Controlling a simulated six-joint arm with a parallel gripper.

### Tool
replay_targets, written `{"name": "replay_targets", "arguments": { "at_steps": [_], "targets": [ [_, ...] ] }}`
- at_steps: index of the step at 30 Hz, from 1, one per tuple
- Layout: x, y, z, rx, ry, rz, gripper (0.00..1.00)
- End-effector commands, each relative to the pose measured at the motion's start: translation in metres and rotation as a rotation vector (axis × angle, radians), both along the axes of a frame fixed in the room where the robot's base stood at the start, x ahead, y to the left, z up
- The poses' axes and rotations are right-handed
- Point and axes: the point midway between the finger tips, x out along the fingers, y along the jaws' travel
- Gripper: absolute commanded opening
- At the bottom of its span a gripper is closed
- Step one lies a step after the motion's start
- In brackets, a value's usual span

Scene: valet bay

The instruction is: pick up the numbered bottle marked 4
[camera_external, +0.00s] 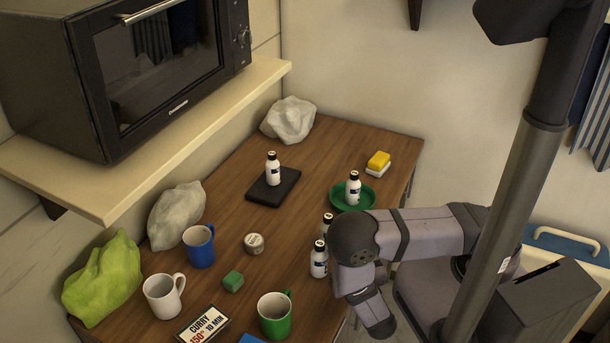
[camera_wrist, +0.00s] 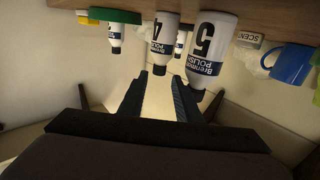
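The bottle marked 4 (camera_wrist: 163,36) is white with a dark cap and a blue label band. It hangs upside down in the inverted wrist view, beside the bottle marked 5 (camera_wrist: 210,45). In the external view, the bottle marked 4 (camera_external: 327,220) stands near the table's front edge, partly hidden by my arm; the bottle marked 5 (camera_external: 319,262) stands just in front of it. My gripper (camera_wrist: 159,76) is open, its two dark fingers pointing toward bottle 4, with nothing seen held between them. My arm hides the fingers in the external view.
Other bottles stand on a green plate (camera_external: 340,201) and a black board (camera_external: 260,187). A tin (camera_external: 254,243), green block (camera_external: 233,281), blue mug (camera_external: 200,247), white mug (camera_external: 163,296) and green mug (camera_external: 274,316) are to the left. A yellow sponge (camera_external: 379,160) lies at the back right.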

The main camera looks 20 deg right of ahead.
Motion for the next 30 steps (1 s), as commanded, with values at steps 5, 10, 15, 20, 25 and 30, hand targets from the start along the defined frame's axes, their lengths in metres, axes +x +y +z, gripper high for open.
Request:
{"name": "replay_targets", "arguments": {
  "at_steps": [5, 10, 15, 20, 25, 30],
  "targets": [
    [0.011, -0.001, 0.000, 0.001, 0.002, -0.004, 0.31],
    [0.016, 0.000, 0.000, 0.001, 0.001, -0.001, 0.31],
    [0.020, -0.001, 0.000, 0.001, 0.001, -0.004, 0.31],
    [0.034, -0.002, 0.000, 0.001, 0.002, -0.006, 0.31],
    [0.053, -0.003, 0.000, 0.002, 0.001, -0.008, 0.31],
    [0.067, -0.003, 0.000, 0.002, 0.001, -0.005, 0.31]
  ]
}}
